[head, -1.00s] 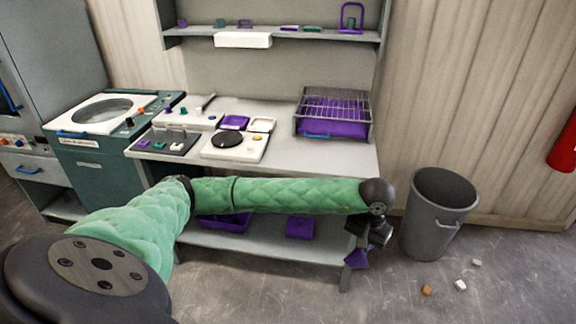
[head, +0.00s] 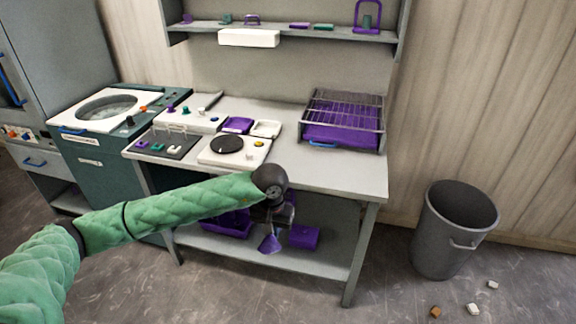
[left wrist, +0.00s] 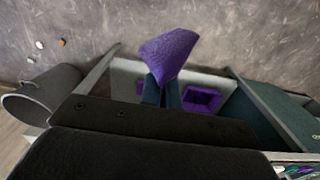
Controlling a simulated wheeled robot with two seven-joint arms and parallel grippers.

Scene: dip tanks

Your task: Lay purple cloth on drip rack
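The purple cloth (head: 270,244) hangs from my left gripper (head: 274,228), in front of the bench's lower shelf. In the left wrist view the cloth (left wrist: 168,55) is bunched at the fingertips (left wrist: 163,88), which are shut on it. The drip rack (head: 343,112) is a wire grid over a purple tray at the right end of the bench top. The rack is above and to the right of the gripper in the head view, and nothing lies on its grid. My right gripper is in neither view.
The bench top (head: 335,178) is clear in front of the rack. A hotplate (head: 232,148) and small dishes stand left of it. A shelf (head: 290,33) runs above. A grey bin (head: 455,228) stands right of the bench, with small scraps on the floor.

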